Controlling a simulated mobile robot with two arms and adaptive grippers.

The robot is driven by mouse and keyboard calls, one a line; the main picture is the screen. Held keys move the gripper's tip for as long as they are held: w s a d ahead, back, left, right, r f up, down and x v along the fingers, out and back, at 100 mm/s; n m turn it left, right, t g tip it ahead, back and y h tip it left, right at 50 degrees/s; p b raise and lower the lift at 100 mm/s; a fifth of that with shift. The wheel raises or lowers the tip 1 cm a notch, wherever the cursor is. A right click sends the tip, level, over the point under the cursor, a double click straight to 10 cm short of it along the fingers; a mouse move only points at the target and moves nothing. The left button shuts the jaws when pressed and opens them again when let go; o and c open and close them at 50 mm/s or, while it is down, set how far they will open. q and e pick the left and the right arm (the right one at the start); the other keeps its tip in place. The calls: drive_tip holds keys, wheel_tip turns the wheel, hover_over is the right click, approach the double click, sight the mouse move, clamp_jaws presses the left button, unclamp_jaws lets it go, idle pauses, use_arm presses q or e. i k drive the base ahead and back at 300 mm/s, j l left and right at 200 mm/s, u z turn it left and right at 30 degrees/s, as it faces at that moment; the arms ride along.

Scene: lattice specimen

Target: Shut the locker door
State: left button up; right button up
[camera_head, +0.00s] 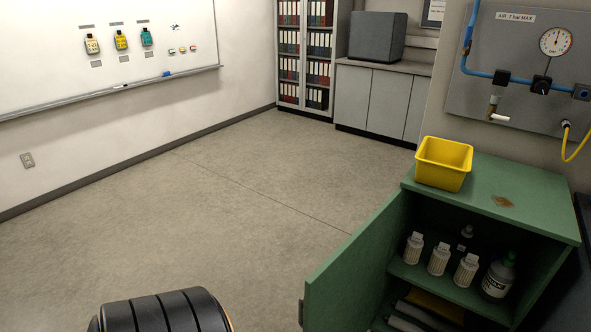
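The green locker (530,204) stands at the lower right. Its door (355,268) is open and swung out to the left, towards me, so the inside shows. On the upper shelf stand several white bottles, among them a larger labelled bottle (498,276) at the right. Below the shelf lie a yellow item and some pale rolled items, partly cut off by the picture's edge. Neither of my grippers is in view. A dark ribbed part of my own body (165,312) shows at the bottom left, apart from the door in the picture.
A yellow bin (443,163) sits on the locker top. An air panel (520,70) with gauge and hoses hangs on the wall above. Grey cabinets (380,102) and a binder shelf (306,52) stand at the back. The floor (210,205) left of the door is clear.

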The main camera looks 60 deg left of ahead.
sight(341, 296)
drive_tip(key=j, duration=0.5)
drive_tip(key=k+j+z, duration=0.15)
drive_tip(key=j, duration=0.85)
drive_tip(key=k+j+z, duration=0.1)
drive_tip(key=j, duration=0.4)
